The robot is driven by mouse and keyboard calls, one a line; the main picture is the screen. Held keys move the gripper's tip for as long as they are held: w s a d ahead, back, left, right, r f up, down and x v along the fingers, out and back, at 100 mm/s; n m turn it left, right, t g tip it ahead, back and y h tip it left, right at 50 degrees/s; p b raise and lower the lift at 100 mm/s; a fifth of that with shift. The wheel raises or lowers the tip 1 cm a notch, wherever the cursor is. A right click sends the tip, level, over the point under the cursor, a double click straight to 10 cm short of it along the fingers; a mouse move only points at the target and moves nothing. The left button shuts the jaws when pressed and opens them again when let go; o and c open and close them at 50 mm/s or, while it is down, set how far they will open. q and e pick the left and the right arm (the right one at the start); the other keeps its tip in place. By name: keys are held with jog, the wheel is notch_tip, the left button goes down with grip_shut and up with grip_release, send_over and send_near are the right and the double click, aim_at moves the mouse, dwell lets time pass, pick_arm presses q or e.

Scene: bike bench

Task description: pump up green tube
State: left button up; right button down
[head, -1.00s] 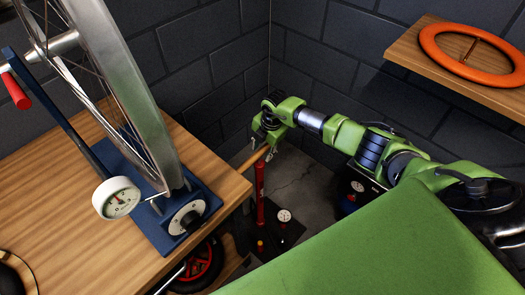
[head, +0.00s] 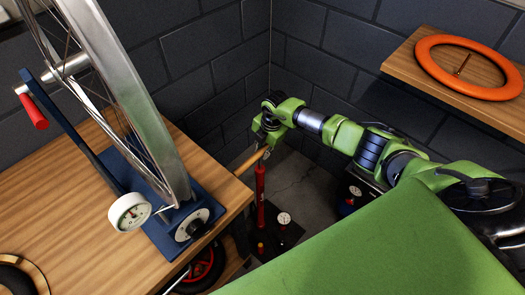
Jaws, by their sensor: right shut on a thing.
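A red floor pump (head: 261,196) stands upright on the floor beyond the bench corner, with a small round gauge (head: 283,218) at its base. Its wooden handle (head: 249,161) lies across the top. My right gripper (head: 265,142), green and black, reaches in from the right and is shut on the handle; its fingertips are small and partly hidden. The handle sits close above the red barrel. No green tube can be made out. My left gripper is not in view.
The wooden bench (head: 60,215) at left bears a blue wheel stand (head: 170,238) with a spoked wheel (head: 135,90) and white dial (head: 129,212). An orange ring (head: 430,77) lies on a wall shelf (head: 400,66). A red-rimmed wheel (head: 207,268) is under the bench.

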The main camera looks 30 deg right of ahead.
aim_at(263, 148)
notch_tip(263, 148, up, 26)
jog(key=p, duration=1.8)
jog(key=shift+f+p, duration=0.25)
jog(key=shift+p, duration=0.1)
jog(key=shift+f, duration=0.2)
